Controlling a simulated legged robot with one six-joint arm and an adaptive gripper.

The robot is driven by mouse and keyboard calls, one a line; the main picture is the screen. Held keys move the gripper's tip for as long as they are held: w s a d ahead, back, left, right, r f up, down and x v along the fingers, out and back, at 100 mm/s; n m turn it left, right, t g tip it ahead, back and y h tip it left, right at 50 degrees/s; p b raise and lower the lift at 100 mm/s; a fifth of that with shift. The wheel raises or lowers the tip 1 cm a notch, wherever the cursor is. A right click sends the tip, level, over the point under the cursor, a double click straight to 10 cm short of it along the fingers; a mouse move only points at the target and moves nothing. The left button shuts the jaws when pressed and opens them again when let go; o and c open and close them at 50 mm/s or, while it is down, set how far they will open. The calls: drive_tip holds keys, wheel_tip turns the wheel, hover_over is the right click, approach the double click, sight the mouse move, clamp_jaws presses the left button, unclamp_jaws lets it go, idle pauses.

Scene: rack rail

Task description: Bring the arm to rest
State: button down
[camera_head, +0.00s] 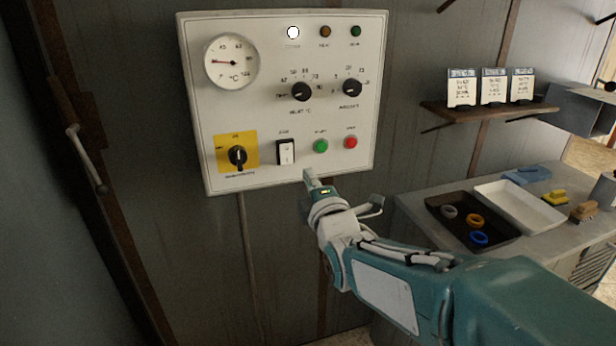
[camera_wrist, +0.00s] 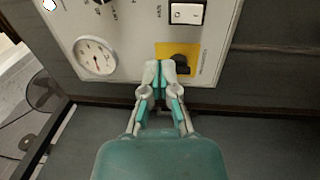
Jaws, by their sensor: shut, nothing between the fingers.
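My gripper (camera_head: 309,178) is shut and empty, just below the lower edge of a white control panel (camera_head: 270,100) on the wall in the head view. In the wrist view my gripper (camera_wrist: 159,70) has its fingertips together, in front of the panel's edge near the yellow plate with the black rotary switch (camera_wrist: 180,62). My teal arm reaches in from the lower right of the head view. I cannot tell whether the fingertips touch the panel.
The panel carries a dial gauge (camera_head: 231,61), two knobs, a white rocker switch (camera_head: 285,152), a green button (camera_head: 321,146) and a red button (camera_head: 351,142). A bench at right holds a dark tray (camera_head: 435,222) with rings and a white tray (camera_head: 545,228). A shelf (camera_head: 488,112) holds three cards.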

drive_tip(key=s+d+f+m+g+h, duration=0.1)
drive_tip(key=s+d+f+m+g, duration=0.2)
drive_tip(key=s+m, duration=0.4)
drive_tip(key=s+d+f+m+g+h, duration=0.2)
drive_tip(key=s+d+f+m+g, duration=0.2)
drive_tip(key=s+m, duration=0.3)
drive_tip(key=s+d+f+m+g+h, duration=0.2)
drive_tip(key=s+d+f+m+g, duration=0.2)
drive_tip(key=s, duration=0.8)
drive_tip(key=d+m+g, duration=0.2)
drive_tip(key=m, duration=0.1)
drive_tip(key=shift+f, duration=0.25)
drive_tip(key=shift+w, duration=0.1)
